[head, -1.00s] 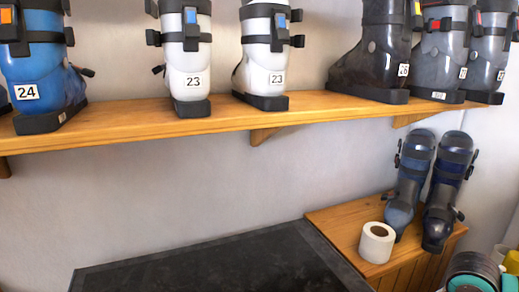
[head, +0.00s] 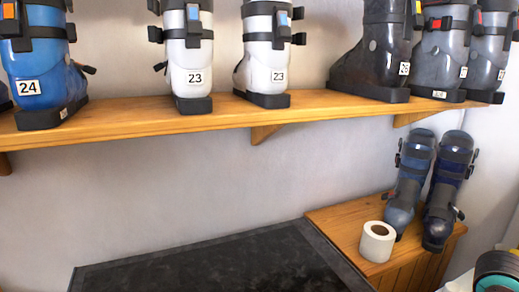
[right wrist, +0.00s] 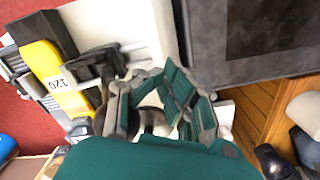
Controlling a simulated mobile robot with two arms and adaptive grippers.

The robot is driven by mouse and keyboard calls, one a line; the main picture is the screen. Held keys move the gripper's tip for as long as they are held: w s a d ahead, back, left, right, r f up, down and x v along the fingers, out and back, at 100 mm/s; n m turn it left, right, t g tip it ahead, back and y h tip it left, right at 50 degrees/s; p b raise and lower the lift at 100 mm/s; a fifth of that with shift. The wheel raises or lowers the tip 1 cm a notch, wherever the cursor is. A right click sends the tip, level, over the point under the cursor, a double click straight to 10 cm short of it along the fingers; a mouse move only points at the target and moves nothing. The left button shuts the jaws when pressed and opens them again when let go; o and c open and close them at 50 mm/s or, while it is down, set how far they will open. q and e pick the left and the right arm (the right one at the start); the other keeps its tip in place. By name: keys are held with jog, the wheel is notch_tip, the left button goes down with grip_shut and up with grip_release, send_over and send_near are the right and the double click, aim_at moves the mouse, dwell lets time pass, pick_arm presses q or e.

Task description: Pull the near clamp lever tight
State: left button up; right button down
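The clamp does not show in the head view. My left gripper is in neither view.
A wooden shelf (head: 220,117) with several numbered ski boots runs along the wall. A dark mat (head: 210,268) lies below it. A wooden box (head: 335,215) at the right carries a white roll (head: 377,242) and a pair of dark blue boots (head: 410,185).

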pick_arm(q)
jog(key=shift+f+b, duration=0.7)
jog(key=shift+b, duration=0.1)
pick_arm(e)
jog(key=s+d+r, duration=0.1)
jog(key=s+d, duration=0.2)
jog(key=d, duration=0.2)
jog(key=shift+d, duration=0.15)
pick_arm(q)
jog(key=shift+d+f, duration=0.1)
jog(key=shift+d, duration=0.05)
pick_arm(e)
jog(key=shift+s, duration=0.2)
